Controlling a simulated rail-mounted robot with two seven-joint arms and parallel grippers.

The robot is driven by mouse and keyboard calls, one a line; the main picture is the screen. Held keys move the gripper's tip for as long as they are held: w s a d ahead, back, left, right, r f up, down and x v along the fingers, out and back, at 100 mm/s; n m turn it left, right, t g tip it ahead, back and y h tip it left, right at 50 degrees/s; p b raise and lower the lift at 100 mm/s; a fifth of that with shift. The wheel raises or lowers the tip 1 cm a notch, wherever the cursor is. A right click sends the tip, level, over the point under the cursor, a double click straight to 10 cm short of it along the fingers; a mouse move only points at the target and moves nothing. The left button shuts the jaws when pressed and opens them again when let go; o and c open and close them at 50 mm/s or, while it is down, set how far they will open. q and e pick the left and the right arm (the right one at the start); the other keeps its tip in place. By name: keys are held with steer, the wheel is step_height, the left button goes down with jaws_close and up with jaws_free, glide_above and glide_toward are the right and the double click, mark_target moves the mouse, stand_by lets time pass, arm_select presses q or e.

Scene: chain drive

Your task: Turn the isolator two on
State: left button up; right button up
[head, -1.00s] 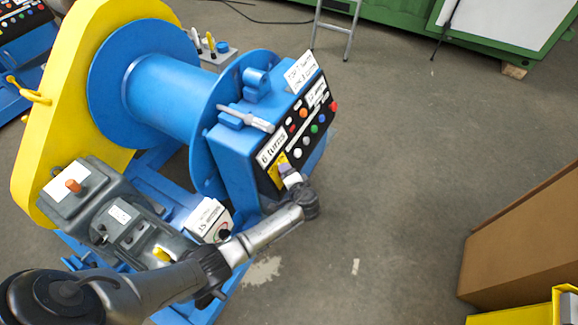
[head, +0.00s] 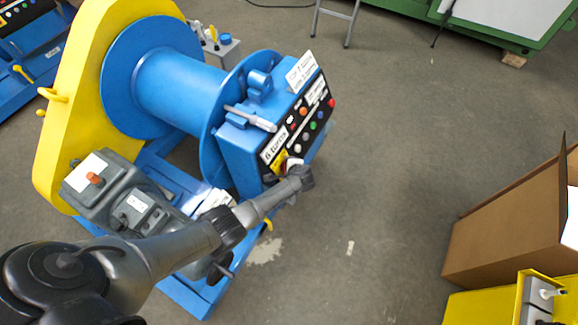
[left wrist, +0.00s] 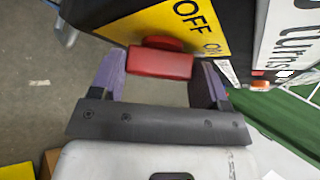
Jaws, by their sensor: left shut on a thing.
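A red switch handle (left wrist: 160,62) shows in the left wrist view in front of a yellow plate (left wrist: 185,25) marked OFF and ON. The plate is on the black panel of a blue console (head: 240,150); in the head view it is a small yellow patch (head: 279,164), partly hidden by my gripper. My left gripper (left wrist: 158,78) has its purple fingers on both sides of the red handle and is shut on it. In the head view the left gripper (head: 289,165) is at the panel's lower front corner. No number for this switch is readable. My right gripper is not in view.
The console panel carries several coloured buttons (head: 313,125) and a "6 turns" label (head: 273,145). A blue drum (head: 180,85) and a yellow guard (head: 75,120) stand behind. A cardboard box (head: 500,230) is at the right.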

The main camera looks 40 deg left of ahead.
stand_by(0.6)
arm_select(q)
steer(key=o, duration=0.9)
steer(key=shift+o, duration=0.2)
steer(key=shift+d+r+p, duration=0.25)
steer(key=shift+r+p, duration=0.2)
steer(key=p+v, duration=0.4)
steer(key=v, duration=0.8)
steer(key=shift+s+d+r, duration=0.15)
steer(key=shift+s+r, duration=0.05)
steer(key=shift+r, duration=0.1)
